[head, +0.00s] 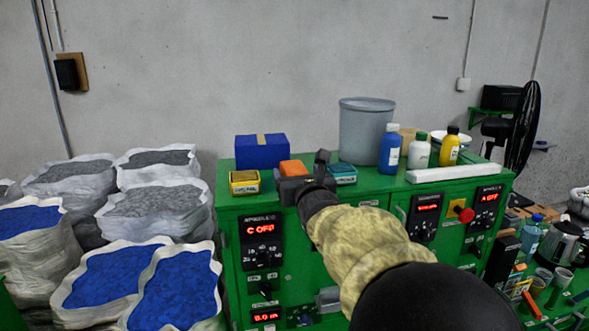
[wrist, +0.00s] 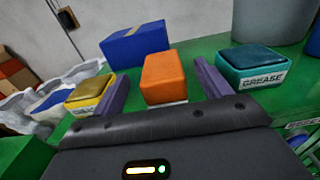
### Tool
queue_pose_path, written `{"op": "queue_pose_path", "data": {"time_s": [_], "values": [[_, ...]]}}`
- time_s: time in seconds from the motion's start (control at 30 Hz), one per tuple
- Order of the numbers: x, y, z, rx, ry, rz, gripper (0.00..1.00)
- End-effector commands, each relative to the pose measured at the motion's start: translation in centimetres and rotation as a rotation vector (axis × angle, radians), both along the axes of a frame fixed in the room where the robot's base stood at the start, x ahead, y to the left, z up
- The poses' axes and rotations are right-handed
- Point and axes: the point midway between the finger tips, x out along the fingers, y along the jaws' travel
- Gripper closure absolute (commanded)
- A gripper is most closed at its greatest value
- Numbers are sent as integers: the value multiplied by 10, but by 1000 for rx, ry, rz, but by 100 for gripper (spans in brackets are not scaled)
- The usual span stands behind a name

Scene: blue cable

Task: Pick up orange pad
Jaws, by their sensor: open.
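The orange pad (wrist: 164,75) sits on a pale-sided base on the green cabinet top, in the middle of the wrist view. In the head view the orange pad (head: 293,168) shows partly behind my gripper. My gripper (wrist: 163,80) is open, with one purple finger on each side of the orange pad. The left finger is between it and a yellow tin; the right finger is between it and a teal tin. Nothing is held. Whether the fingers touch the pad cannot be told. In the head view my gripper (head: 297,180) is at the cabinet's front edge, its fingertips hidden.
A yellow tin (wrist: 90,91) stands left and a teal grease tin (wrist: 251,67) right. A blue box (wrist: 137,44) is behind. A grey bucket (head: 365,130) and several bottles stand farther right on the green cabinet top (head: 380,176).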

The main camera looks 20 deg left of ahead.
Motion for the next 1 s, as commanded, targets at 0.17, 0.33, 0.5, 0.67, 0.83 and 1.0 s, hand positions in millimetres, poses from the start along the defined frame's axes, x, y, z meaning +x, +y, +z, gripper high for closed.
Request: {"op": "queue_pose_path", "data": {"time_s": [0.17,0.33,0.5,0.67,0.83,1.0], "values": [[2,1,-1,1,1,0,24],[2,1,-1,0,0,0,24],[9,5,2,-2,1,-1,24],[22,12,3,-3,1,-2,24],[38,22,2,-3,1,-1,24],[46,27,-1,0,0,-1,24]]}}
